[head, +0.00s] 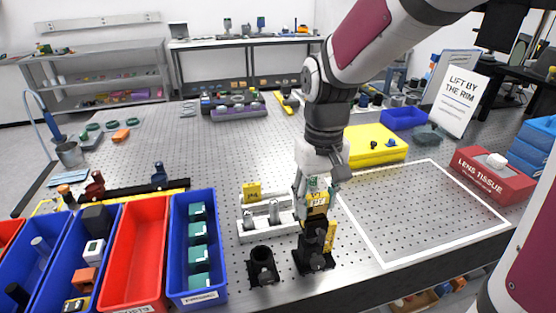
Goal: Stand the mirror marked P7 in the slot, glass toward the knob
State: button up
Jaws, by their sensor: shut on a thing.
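My gripper (316,190) points down at the front of the table and is shut on a small yellow-framed piece (318,200). Its label is too small to read, so I cannot tell if it is P7. Its glass side cannot be made out. It is over or just behind a black stand (314,262), partly hidden by it. A yellow piece marked P4 (252,190) stands at the back of a white rack (250,234) to the left. Another yellow strip (331,237) shows right of the black stand. I cannot make out the slot or the knob clearly.
A black holder (262,268) stands left of the black stand. Blue and red bins (138,250) line the left front edge. A white-outlined area (420,215) at right is bare. Behind are a yellow tray (375,146), a rim-lifting sign (459,93) and a lens tissue box (492,180).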

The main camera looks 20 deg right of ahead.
jog(key=shift+f, duration=0.3)
jog(key=o, duration=1.2)
notch_tip(320, 180, up, 11)
jog(key=shift+r, duration=0.15)
jog(key=s+t, duration=0.5)
jog(key=s, duration=0.8)
jog(key=shift+s+d, duration=0.1)
